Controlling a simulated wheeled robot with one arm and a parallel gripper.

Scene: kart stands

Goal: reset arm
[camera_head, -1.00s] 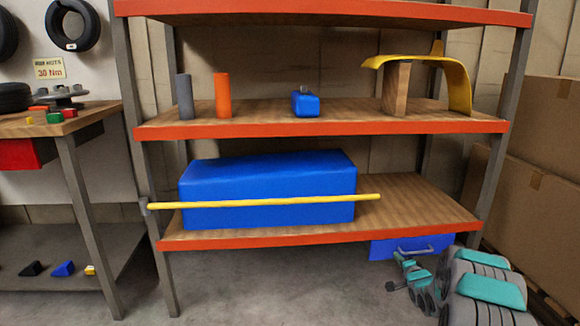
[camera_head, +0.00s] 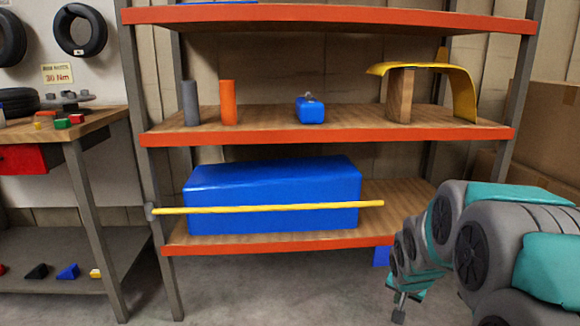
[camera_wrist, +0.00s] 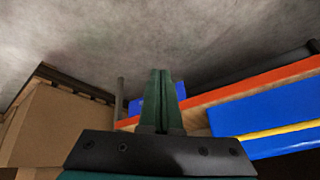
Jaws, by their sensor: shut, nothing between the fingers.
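My gripper (camera_wrist: 161,78) shows in the wrist view with its two green fingers pressed together and nothing between them. In the head view my grey and teal arm is at the lower right, in front of the shelf's right end. The gripper end (camera_head: 399,305) hangs low there, pointing down, in front of the floor and apart from the shelf.
An orange-edged shelf (camera_head: 300,241) holds a big blue block (camera_head: 270,185) behind a yellow bar (camera_head: 300,207). Above are two cylinders, a small blue item (camera_head: 310,110) and a yellow curved piece (camera_head: 459,92). A workbench (camera_head: 90,128) stands left; cardboard boxes (camera_head: 560,115) stand right.

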